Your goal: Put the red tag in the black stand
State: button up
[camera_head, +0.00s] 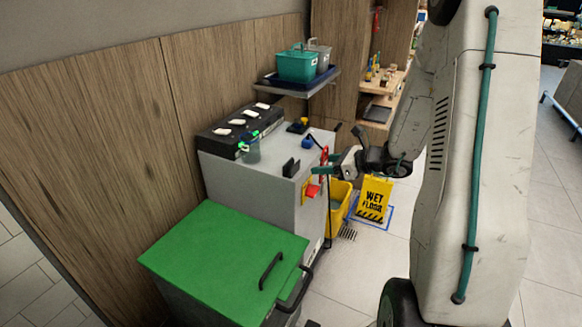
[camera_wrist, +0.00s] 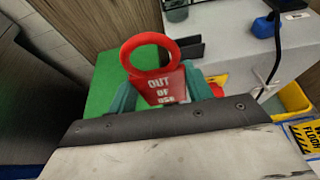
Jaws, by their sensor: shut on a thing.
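My gripper (camera_wrist: 160,92) has teal fingers shut on the red tag (camera_wrist: 166,84), which has a round ring on top and white lettering reading "OUT OF USE". The ring stands above the fingers in the wrist view. In the head view the tag (camera_head: 324,154) is small and held near the right edge of the grey cabinet top. The black stand (camera_head: 291,167) sits on that top, left of my gripper (camera_head: 327,170) and apart from the tag. In the wrist view the stand (camera_wrist: 190,47) shows beyond the ring, partly hidden by it.
The grey cabinet (camera_head: 262,190) also carries a black box with white pieces (camera_head: 240,126) and a blue item (camera_head: 308,143). A red part (camera_head: 313,190) is on its front. A green-lidded bin (camera_head: 220,245), yellow bucket (camera_head: 339,205) and wet floor sign (camera_head: 374,198) stand nearby.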

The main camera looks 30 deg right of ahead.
jog(key=w+a, duration=0.1)
jog(key=w, duration=0.3)
jog(key=w+a+f, duration=0.1)
jog(key=w, duration=0.4)
jog(key=w+a, duration=0.1)
jog(key=w, duration=0.4)
jog(key=shift+w+f, duration=0.35)
jog(key=shift+f, duration=1.65)
jog(key=shift+f, duration=0.1)
jog(key=o, duration=1)
jog(key=shift+c, duration=0.2)
